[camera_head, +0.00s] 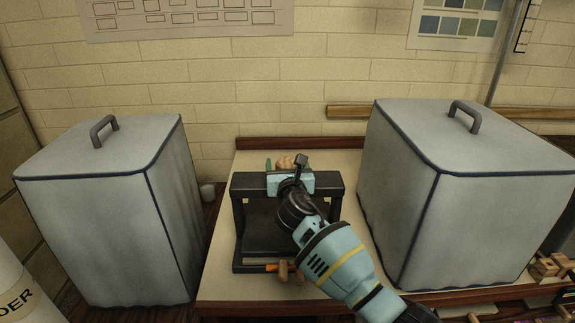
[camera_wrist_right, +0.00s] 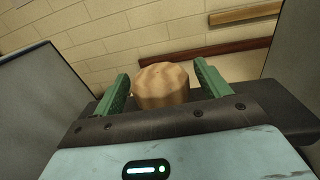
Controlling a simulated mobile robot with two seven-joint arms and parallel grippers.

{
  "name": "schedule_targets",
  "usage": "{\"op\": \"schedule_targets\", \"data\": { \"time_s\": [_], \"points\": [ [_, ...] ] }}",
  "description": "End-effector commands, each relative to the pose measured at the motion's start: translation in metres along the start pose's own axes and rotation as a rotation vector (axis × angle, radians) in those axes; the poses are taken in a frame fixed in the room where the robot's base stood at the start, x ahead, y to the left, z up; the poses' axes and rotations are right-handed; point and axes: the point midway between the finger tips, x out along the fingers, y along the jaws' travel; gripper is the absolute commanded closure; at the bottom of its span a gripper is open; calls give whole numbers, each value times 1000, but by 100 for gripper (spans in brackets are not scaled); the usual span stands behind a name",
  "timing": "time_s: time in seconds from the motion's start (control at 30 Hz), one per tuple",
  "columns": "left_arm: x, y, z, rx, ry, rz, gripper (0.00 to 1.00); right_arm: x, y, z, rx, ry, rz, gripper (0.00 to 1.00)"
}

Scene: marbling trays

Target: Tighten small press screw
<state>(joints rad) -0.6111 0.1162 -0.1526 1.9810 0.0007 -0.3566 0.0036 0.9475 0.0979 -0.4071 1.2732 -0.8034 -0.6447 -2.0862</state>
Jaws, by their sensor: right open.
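The small press (camera_head: 237,215) is a dark rectangular frame standing on the pale tabletop in the middle of the head view. A round wooden knob (camera_head: 284,161), apparently its screw head, shows at the top behind my right gripper (camera_head: 288,165). In the right wrist view the fluted wooden knob (camera_wrist_right: 162,86) sits between the two green fingers of my right gripper (camera_wrist_right: 163,75). The fingers are open, with a visible gap on the right side and a narrower one on the left. The screw's shaft is hidden. My left gripper is out of view.
Large grey covered boxes stand left (camera_head: 95,230) and right (camera_head: 470,215) of the press, each with a top handle. The brick wall is close behind. Small wooden pieces (camera_head: 283,271) lie at the press's front foot. Bare table (camera_head: 222,240) shows left of the press.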

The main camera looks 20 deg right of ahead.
Motion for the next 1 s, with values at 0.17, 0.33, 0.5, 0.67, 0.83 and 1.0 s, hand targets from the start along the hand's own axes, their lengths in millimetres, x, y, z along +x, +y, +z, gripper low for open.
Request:
{"op": "schedule_targets", "data": {
  "time_s": [0.17,0.33,0.5,0.67,0.83,1.0],
  "points": [
    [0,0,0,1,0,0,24,0,0,0,0,0,0,36],
    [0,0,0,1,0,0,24,0,0,0,0,0,0,59],
    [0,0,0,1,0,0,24,0,0,0,0,1,-5,69],
    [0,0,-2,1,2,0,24,0,1,0,0,3,-73,69],
    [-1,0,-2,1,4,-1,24,0,1,-1,-1,3,-199,69],
    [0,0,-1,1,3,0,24,0,0,-1,0,2,-274,69]
  ]
}}
